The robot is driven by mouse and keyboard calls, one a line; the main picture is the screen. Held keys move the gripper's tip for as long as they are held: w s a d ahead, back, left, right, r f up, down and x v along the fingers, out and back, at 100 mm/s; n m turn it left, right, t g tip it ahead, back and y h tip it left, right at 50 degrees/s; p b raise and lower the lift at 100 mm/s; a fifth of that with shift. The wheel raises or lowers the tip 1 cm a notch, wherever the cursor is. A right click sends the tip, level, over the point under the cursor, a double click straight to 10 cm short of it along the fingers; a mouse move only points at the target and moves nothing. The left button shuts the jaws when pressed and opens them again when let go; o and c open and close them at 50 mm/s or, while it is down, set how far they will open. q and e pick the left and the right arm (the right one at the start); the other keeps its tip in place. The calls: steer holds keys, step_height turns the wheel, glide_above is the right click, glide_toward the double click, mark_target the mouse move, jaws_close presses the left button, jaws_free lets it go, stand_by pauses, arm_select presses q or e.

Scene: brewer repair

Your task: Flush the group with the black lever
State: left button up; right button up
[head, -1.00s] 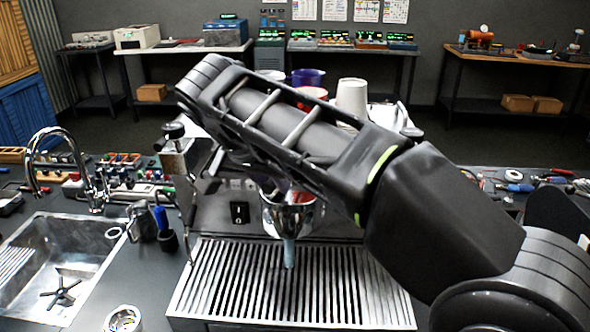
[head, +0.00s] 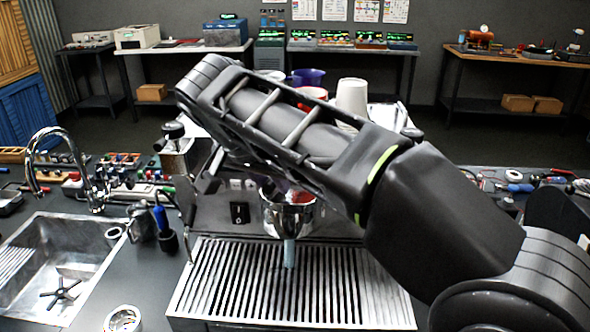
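The espresso machine (head: 335,226) stands at the centre, largely hidden behind my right arm. Its silver group (head: 288,214) shows below the arm, and a pale bluish stream (head: 289,252) runs from it down to the slatted drip tray (head: 250,285). My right arm crosses from the lower right to the machine's upper left. My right gripper (head: 207,182) shows only as small dark parts at the machine's left front. I cannot tell its opening, nor whether it touches the black lever, which I cannot make out clearly there. My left gripper is not in view.
A sink (head: 105,240) with a chrome tap (head: 92,185) is at the left. A metal pitcher (head: 140,222) and a blue-handled tool (head: 160,215) stand between sink and machine. Cups, including a white one (head: 352,97), sit on the machine's top. A round metal cup (head: 123,318) is at the front.

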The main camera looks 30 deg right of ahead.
stand_by(0.3)
steer(key=shift+s+d+n, duration=0.2)
steer(key=shift+s+n, duration=0.1)
steer(key=shift+n, duration=0.3)
steer(key=shift+s+d+t+y, duration=0.15)
steer(key=shift+d+t+y, duration=0.05)
steer(key=shift+t+y, duration=0.1)
steer(key=shift+s+d+n+t+y, duration=0.3)
steer(key=shift+s+d+n, duration=0.1)
steer(key=shift+n, duration=0.5)
steer(key=shift+s+d+n+t+y, duration=0.3)
steer(key=shift+d+n, duration=0.05)
steer(key=shift+n, duration=0.35)
steer(key=shift+d, duration=0.1)
